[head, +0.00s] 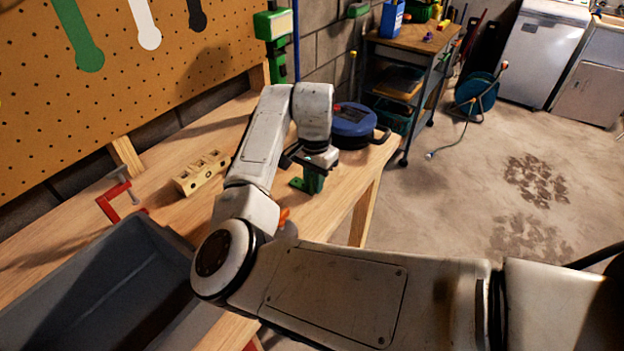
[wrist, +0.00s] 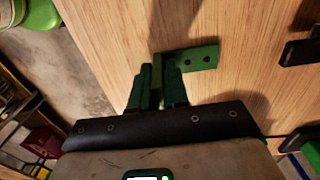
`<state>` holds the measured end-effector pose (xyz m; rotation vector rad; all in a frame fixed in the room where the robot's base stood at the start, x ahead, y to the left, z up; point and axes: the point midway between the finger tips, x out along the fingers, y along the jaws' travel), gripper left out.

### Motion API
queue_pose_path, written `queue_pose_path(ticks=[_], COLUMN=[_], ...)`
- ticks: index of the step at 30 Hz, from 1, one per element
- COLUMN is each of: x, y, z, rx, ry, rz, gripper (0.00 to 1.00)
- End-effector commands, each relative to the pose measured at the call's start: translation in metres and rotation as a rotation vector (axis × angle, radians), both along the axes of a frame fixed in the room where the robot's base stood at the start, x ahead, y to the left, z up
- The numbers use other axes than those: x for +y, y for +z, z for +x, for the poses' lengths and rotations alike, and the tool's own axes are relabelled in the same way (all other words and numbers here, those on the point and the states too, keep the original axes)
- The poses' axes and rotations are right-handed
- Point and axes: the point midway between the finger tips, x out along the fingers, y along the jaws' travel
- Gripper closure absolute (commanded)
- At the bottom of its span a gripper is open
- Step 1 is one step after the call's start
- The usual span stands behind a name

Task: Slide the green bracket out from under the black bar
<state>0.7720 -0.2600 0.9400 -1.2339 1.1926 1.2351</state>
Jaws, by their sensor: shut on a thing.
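The green bracket (head: 298,184) is on the wooden workbench near its right edge. In the wrist view its flat plate with two holes (wrist: 205,58) lies on the wood, beside the fingers. My gripper (head: 314,183) points down at it; in the wrist view its green fingers (wrist: 158,88) are shut on the bracket's upright part, which they mostly hide. Dark pieces (wrist: 298,52) show at the right edge of the wrist view, apart from the plate; I cannot tell whether they are the black bar. No bar is visible over the plate.
A blue round case (head: 352,120) with a black handle stands just behind my gripper. A wooden block with holes (head: 201,173), a red clamp (head: 113,203) and a grey bin (head: 100,285) are on the left. Bare bench lies in front of the bracket.

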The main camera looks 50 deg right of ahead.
Motion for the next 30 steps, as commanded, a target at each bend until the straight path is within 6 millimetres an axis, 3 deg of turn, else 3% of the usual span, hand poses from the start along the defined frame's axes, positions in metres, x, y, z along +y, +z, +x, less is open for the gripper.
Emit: queue_pose_path(ticks=[4, 5, 14, 23, 30], x=[0.000, 0.000, 0.000, 0.000, -0.001], y=[0.000, 0.000, 0.000, 0.003, 0.035], z=[0.000, 0.000, 0.000, 0.000, 0.001], rx=[0.000, 0.000, 0.000, -0.001, -0.003], ry=[0.000, 0.000, 0.000, 0.000, -0.001], rz=[0.000, 0.000, 0.000, -0.001, -0.003], gripper=[1.00, 0.84, 0.55, 0.55, 0.55])
